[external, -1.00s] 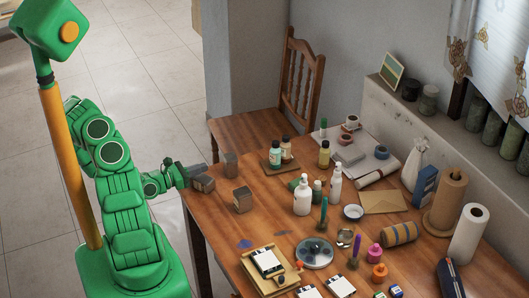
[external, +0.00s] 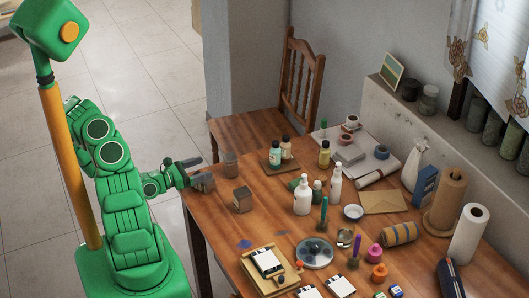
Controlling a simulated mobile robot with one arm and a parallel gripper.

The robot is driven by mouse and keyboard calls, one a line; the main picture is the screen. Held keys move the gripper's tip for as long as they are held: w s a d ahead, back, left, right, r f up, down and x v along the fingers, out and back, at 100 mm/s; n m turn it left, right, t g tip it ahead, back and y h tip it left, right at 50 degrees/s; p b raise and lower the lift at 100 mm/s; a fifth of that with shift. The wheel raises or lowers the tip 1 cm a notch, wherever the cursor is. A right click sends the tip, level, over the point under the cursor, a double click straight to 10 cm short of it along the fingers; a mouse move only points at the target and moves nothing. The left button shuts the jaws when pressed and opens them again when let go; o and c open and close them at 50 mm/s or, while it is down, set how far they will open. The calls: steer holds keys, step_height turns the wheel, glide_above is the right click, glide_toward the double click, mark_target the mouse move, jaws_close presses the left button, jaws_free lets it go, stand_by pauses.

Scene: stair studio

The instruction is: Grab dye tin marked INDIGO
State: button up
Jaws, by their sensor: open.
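Two small dark box-shaped tins stand upright near the table's left edge. The rear tin (external: 231,164) is just right of my gripper, and the front tin (external: 242,199) stands nearer the camera. Their labels are too small to read, so I cannot tell which one is INDIGO. My gripper (external: 199,172) is open at the table's left edge, its grey fingers spread and pointing right toward the rear tin. It appears apart from both tins, with nothing visible between the fingers.
The wooden table (external: 215,222) is bare at its front left. Bottles on a small board (external: 281,168), white bottles (external: 302,197) and a round palette (external: 315,252) stand further right. A wooden chair (external: 298,85) is behind the table.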

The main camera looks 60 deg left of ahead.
steer(key=shift+s, duration=3.5)
steer(key=o, duration=0.3)
steer(key=shift+s, duration=0.2)
